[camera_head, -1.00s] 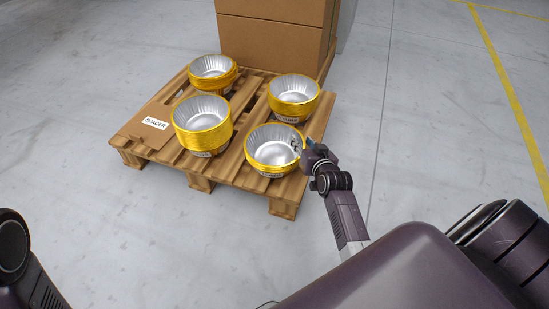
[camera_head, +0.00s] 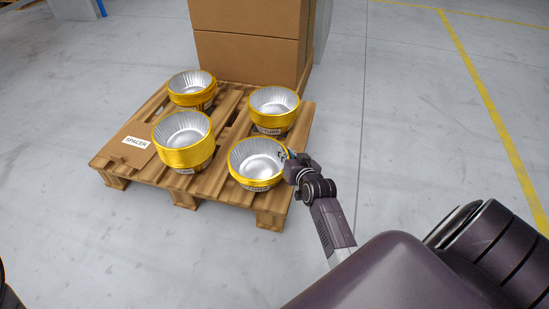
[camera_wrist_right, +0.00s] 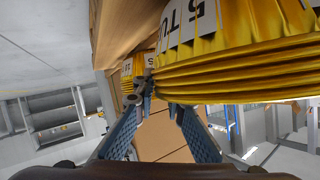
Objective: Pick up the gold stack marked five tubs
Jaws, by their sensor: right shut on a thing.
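The gold stack marked five tubs (camera_head: 257,174) is a short pile of gold-edged foil tubs with silvery insides. It stands upright at the front right of the pallet, its label partly seen in the head view. In the right wrist view, the stack (camera_wrist_right: 250,66) fills the upper right and its label reads "5 TU", the rest cut off. My right gripper (camera_head: 287,155) is at the stack's right rim, shut on it. Its two blue-grey fingers (camera_wrist_right: 156,104) show in the wrist view, where the exact contact is hard to see. My left gripper is out of view.
Other gold stacks stand on the wooden pallet (camera_head: 228,193): front left (camera_head: 184,142), back left (camera_head: 192,90) and back right (camera_head: 273,110). A brown spacer board (camera_head: 124,151) lies at the left. Brown boxes (camera_head: 248,45) rise behind. The floor to the right is clear.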

